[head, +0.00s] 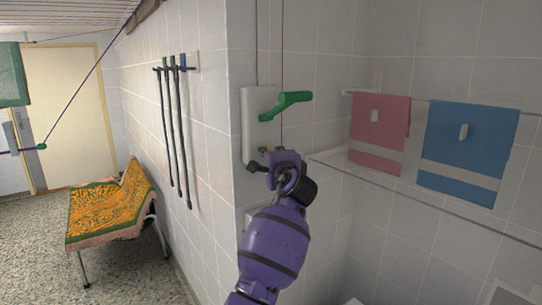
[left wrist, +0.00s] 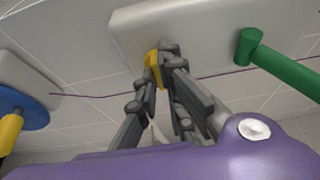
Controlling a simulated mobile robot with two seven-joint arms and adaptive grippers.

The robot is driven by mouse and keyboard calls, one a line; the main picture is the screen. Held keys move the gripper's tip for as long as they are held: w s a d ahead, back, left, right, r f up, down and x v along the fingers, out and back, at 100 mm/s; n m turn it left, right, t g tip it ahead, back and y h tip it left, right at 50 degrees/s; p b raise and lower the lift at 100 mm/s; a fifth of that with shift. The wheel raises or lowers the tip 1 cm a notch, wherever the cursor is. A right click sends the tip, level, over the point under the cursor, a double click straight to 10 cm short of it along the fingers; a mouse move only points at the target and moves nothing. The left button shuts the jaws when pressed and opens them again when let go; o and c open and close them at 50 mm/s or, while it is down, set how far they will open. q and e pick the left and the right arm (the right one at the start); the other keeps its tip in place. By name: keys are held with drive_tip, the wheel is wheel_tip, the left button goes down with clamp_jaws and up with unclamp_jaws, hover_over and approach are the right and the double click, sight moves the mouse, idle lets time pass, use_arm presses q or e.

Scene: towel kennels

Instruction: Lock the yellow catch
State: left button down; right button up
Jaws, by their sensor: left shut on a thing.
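The yellow catch (left wrist: 152,66) sits at the edge of a pale wall plate (left wrist: 135,28) in the left wrist view. My left gripper (left wrist: 162,58) is shut on the catch, its fingers partly hiding it. In the head view my left gripper (head: 257,163) is at the lower end of the white wall plate (head: 246,118), below a green handle (head: 286,104). The catch is too small and covered there to make out its position. The green handle also shows in the left wrist view (left wrist: 275,62), right of my fingers. My right gripper is not in view.
A blue disc with a yellow handle (left wrist: 10,132) is on another pale plate at the left of the wrist view. Pink (head: 379,125) and blue (head: 466,148) towels hang at right.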

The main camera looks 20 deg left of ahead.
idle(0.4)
use_arm(q)
drive_tip(key=c, duration=1.9)
unclamp_jaws()
drive_tip(key=shift+o, duration=0.2)
drive_tip(key=shift+s, duration=0.1)
drive_tip(key=v, duration=1.2)
drive_tip(key=shift+r, duration=0.15)
